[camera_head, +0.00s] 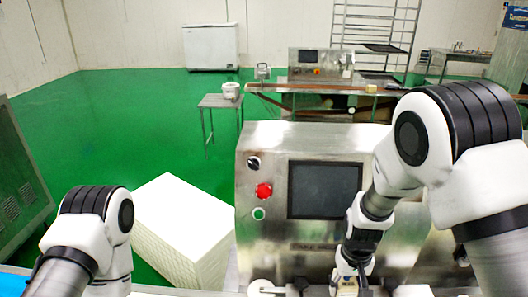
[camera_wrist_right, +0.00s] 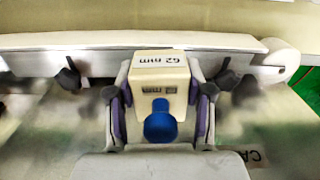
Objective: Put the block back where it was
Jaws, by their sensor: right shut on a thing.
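The block (camera_wrist_right: 160,68) is cream-coloured, with a "62 mm" label on its top and a round blue knob on the side towards the camera. My right gripper (camera_wrist_right: 160,112) is shut on it, one purple-padded finger at each side. In the head view, the right gripper (camera_head: 350,279) is low in front of the steel machine, and only a small part of the block (camera_head: 348,288) shows at the bottom edge. Whether the block touches anything below it is unclear. My left arm shows at the lower left, but its gripper is out of view.
The steel machine (camera_head: 270,222) has a black screen (camera_head: 325,190) and a red button (camera_head: 264,190). In the wrist view, a long pale bar (camera_wrist_right: 60,40) runs behind the block, with dark knobs (camera_wrist_right: 68,76) near it and a white roller (camera_wrist_right: 282,53) at right. A white stack (camera_head: 180,215) stands left.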

